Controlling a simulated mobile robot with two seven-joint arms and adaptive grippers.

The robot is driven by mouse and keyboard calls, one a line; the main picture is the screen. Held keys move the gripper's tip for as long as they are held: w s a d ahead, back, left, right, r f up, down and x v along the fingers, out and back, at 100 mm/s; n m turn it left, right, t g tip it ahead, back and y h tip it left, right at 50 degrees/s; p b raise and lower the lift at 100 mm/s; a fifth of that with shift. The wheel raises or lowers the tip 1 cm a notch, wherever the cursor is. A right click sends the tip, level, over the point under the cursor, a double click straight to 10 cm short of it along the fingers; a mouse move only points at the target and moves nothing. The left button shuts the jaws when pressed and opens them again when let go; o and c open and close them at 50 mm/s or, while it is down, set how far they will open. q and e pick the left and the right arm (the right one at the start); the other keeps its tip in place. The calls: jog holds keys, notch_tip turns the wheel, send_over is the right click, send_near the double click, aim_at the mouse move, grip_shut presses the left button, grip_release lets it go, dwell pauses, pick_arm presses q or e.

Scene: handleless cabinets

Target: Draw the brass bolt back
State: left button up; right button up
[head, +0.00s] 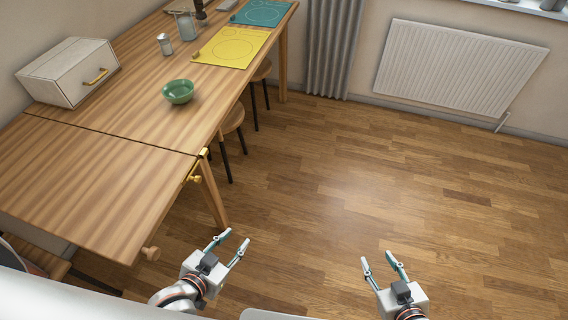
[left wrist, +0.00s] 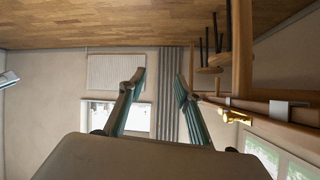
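The brass bolt (head: 195,178) is on the table's side edge, at the seam between the near leaf and the main top in the head view. It also shows in the left wrist view (left wrist: 236,117), to the right of the fingers, on the table's edge. My left gripper (head: 238,241) is open and empty, in front of and to the right of the bolt, clear of the table. Its two fingers stand apart in the left wrist view (left wrist: 160,80). My right gripper (head: 379,259) is open and empty over the floor, further to the right.
The wooden table (head: 150,115) carries a green bowl (head: 178,92), a white bread box (head: 70,72), a yellow mat (head: 232,47) and a teal mat (head: 262,12). Stools (head: 232,118) stand under its side. A wooden knob (head: 150,253) sticks out near the leaf's corner. Open floor lies right.

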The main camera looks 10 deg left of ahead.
pick_arm(q)
jog(key=w+d+r+m+t+h, duration=0.2)
jog(key=w+d+r, duration=0.3)
jog(key=r, duration=0.5)
jog(key=w+d+r+m+t+h, duration=0.2)
jog(key=w+d+r+m+h, duration=0.3)
jog(key=d+r, duration=0.3)
jog(key=shift+w+r+t, duration=0.3)
jog(key=shift+w+r, duration=0.45)
jog(key=shift+r, duration=0.6)
